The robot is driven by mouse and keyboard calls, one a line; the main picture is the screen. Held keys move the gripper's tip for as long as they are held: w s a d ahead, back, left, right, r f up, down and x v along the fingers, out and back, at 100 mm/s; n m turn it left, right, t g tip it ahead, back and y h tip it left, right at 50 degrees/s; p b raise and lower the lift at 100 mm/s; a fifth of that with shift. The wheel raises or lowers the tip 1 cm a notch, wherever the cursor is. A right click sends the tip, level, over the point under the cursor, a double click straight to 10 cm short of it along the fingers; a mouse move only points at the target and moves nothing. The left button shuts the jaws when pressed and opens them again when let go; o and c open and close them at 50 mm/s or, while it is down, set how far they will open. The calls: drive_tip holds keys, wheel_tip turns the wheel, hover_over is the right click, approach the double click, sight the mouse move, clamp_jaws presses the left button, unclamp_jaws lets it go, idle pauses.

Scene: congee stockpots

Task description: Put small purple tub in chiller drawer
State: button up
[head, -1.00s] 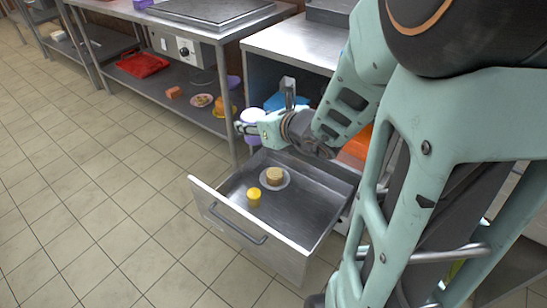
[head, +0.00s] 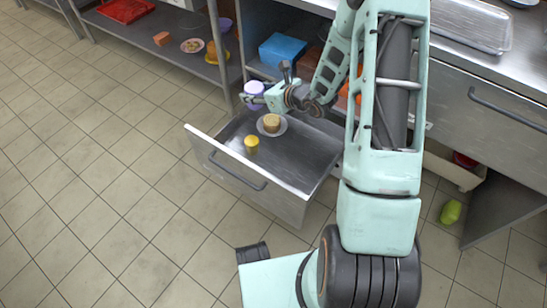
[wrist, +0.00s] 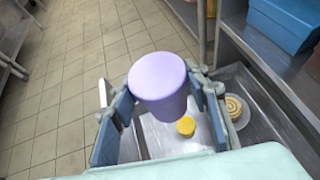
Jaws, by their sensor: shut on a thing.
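The small purple tub (wrist: 160,84) is held between the two fingers of my gripper (wrist: 163,105) in the wrist view. In the head view the purple tub (head: 254,92) and my gripper (head: 262,97) are above the back left of the open chiller drawer (head: 229,172). The drawer is pulled out and also shows beneath the tub in the wrist view (wrist: 160,137). A yellow tub (head: 251,144) and a plate with a round pastry (head: 271,124) are inside the drawer. The drawer's right and front floor is bare.
A lower shelf at the left holds a red tray (head: 126,10), an orange block (head: 161,38) and a plate of food (head: 193,45). A blue box (head: 283,50) is on the shelf behind the drawer. A green item (head: 451,212) lies on the floor at right.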

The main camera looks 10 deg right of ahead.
drive_tip(key=a+f+p, duration=0.1)
drive_tip(key=a+f, duration=0.3)
drive_tip(key=f, duration=0.6)
drive_tip(key=a+f, duration=0.4)
drive_tip(key=f, duration=0.6)
drive_tip(key=shift+n+g+y, duration=0.3)
drive_tip(key=shift+n+y, duration=0.1)
drive_tip(key=shift+s+d+f+b, duration=0.45)
drive_tip(key=shift+d+f+b, duration=0.7)
drive_tip(key=shift+d+f, duration=1.2)
drive_tip(key=shift+s+d+f+b, duration=0.4)
drive_tip(key=shift+d+f+b, duration=0.8)
drive_tip(key=shift+d+f, duration=1.05)
drive_tip(key=shift+s+d+f+b, duration=0.45)
drive_tip(key=shift+d+f+b, duration=0.7)
drive_tip(key=shift+d+f, duration=1.2)
drive_tip(key=o, duration=1.3)
drive_tip(key=shift+f, duration=0.1)
